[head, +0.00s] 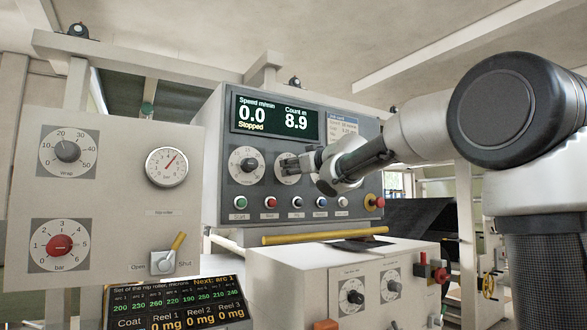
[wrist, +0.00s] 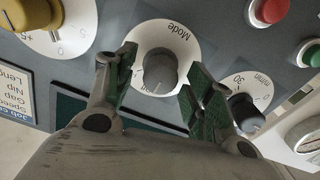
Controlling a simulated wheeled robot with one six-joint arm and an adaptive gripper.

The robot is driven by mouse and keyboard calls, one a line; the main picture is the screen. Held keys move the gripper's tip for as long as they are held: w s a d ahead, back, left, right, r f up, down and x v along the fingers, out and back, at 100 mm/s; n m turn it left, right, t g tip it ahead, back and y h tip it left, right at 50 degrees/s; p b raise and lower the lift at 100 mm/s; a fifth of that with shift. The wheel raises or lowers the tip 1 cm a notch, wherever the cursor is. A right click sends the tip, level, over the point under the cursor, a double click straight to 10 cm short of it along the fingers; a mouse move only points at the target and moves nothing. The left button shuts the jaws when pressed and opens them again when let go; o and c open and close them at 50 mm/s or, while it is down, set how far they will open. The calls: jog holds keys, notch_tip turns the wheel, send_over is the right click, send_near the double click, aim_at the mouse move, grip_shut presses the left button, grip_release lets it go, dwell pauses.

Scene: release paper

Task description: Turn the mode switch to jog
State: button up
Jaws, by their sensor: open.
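The mode switch is a grey round knob (wrist: 160,72) on a white dial marked "Mode", which appears upside down in the wrist view. The knob's pointer setting cannot be read, and the small text beside it is partly hidden. My gripper (wrist: 163,68) is open, with one finger on each side of the knob; I cannot tell whether either finger touches it. In the head view my gripper (head: 304,162) is at the console face and covers part of the mode dial (head: 284,172). The display (head: 275,119) reads 0.0 m/min, Stopped, count 8.9.
A speed dial (head: 246,165) is left of the mode dial. A yellow knob (wrist: 30,12) sits on the other side in the wrist view. A row of push buttons, including a green one (head: 240,202), runs below. A yellow bar (head: 330,237) crosses lower down.

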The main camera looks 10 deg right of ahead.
jog(key=shift+w+a, duration=0.2)
jog(key=shift+w, duration=0.45)
jog(key=c, duration=1)
jog(key=shift+n, duration=0.4)
jog(key=n, duration=0.3)
jog(key=shift+n, duration=0.4)
jog(key=shift+a+n, duration=0.1)
jog(key=shift+n, duration=2.1)
